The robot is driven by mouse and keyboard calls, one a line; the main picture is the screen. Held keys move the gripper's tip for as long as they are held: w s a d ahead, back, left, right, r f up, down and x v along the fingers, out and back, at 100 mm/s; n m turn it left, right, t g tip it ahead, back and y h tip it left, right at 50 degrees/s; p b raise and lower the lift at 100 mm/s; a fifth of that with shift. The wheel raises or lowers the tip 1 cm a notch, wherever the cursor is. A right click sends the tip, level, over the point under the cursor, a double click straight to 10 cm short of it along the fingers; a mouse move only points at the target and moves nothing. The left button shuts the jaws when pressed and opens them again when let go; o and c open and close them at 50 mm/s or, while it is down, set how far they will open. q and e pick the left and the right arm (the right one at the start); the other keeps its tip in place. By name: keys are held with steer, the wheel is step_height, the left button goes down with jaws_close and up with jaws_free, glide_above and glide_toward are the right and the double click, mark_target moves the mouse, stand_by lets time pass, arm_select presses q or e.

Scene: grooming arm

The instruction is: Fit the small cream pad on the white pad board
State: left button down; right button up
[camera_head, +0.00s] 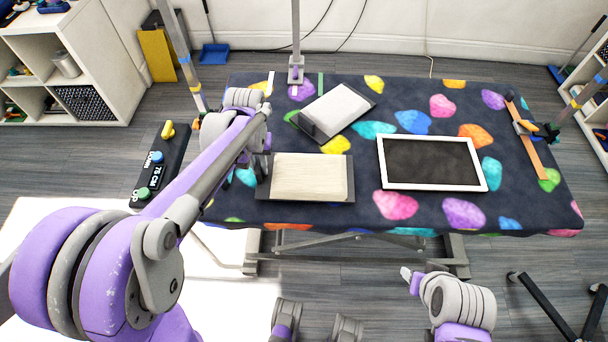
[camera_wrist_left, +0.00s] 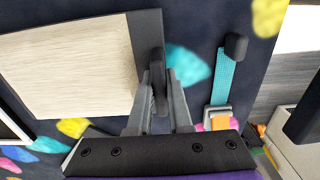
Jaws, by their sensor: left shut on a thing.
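A cream pad on a dark backing plate (camera_head: 308,178) lies level at the table's front middle; it also fills the left of the left wrist view (camera_wrist_left: 70,65). I cannot tell whether it touches the cloth. My left gripper (camera_head: 262,168) is at its left edge, with its fingers shut on the pad's upright black handle (camera_wrist_left: 158,70). A second cream pad (camera_head: 340,108), turned at an angle with a dark handle, lies behind it. Which pad is smaller is unclear. The white pad board (camera_head: 483,175), white-framed with a dark inside, lies to the right, empty.
The table has a dark cloth (camera_head: 540,205) with coloured pebble shapes. A post (camera_head: 295,70) stands at its back edge. A wooden strip (camera_head: 528,140) with a clamp lies at the right end. A teal strap (camera_wrist_left: 222,75) lies beside my gripper in the left wrist view.

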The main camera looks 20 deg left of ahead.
arm_select(q)
steer(key=shift+r+p, duration=1.8)
steer(key=shift+r, duration=0.75)
